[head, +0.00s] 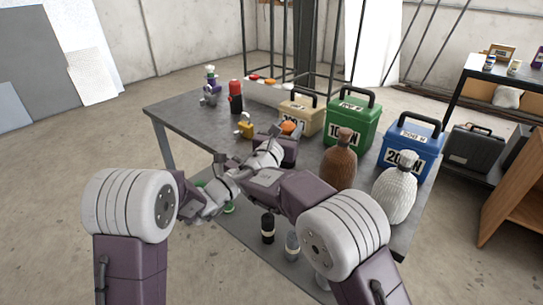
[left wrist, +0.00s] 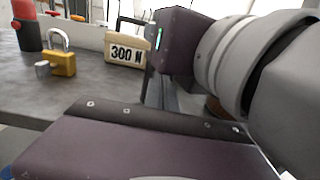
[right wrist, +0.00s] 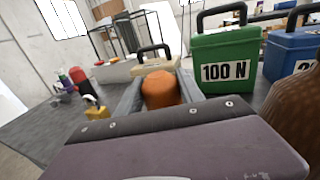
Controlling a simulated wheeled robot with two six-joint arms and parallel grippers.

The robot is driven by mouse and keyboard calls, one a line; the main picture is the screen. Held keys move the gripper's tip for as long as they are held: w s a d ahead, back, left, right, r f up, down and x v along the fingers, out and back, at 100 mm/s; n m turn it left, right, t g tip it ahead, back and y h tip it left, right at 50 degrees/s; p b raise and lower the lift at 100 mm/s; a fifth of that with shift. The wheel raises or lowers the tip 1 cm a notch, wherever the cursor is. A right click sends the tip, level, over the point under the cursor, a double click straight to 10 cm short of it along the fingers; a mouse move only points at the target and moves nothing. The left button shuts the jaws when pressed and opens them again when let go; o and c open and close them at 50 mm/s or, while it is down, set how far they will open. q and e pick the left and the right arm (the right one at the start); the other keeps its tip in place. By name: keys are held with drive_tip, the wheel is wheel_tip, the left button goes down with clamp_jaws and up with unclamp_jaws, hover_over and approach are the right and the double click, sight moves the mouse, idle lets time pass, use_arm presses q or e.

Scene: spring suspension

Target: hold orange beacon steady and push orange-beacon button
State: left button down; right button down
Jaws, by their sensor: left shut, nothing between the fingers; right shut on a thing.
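The orange beacon (head: 288,127) shows as a rounded orange top on the grey table, in front of the weight boxes. In the right wrist view the orange beacon (right wrist: 160,89) is between the fingers of my right gripper (right wrist: 160,103), which is shut on it. The gripper body hides its lower part. I cannot make out the button. My left gripper (left wrist: 154,94) is shut and empty, close beside my right arm; in the head view its fingers are hard to tell from the crossing wrists. The left wrist view does not show the beacon.
A yellow padlock (head: 246,126) and a red-topped cylinder (head: 236,97) stand to the left. The 300 N box (head: 299,113), green 100 N box (head: 349,122) and blue box (head: 408,150) line the back. Brown (head: 339,160) and white (head: 396,190) bottles stand right. The table's left part is fairly clear.

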use_arm(q)
drive_tip(key=shift+w+d, duration=0.15)
drive_tip(key=shift+w, duration=0.1)
drive_tip(key=shift+x, duration=0.95)
drive_tip(key=shift+d, duration=0.1)
drive_tip(key=shift+s+r, duration=0.1)
use_arm(e)
drive_tip(key=shift+a, duration=0.1)
drive_tip(key=shift+f, duration=0.1)
use_arm(q)
drive_tip(key=v, duration=1.4)
drive_tip(key=shift+a, duration=0.25)
drive_tip(key=shift+f, duration=0.2)
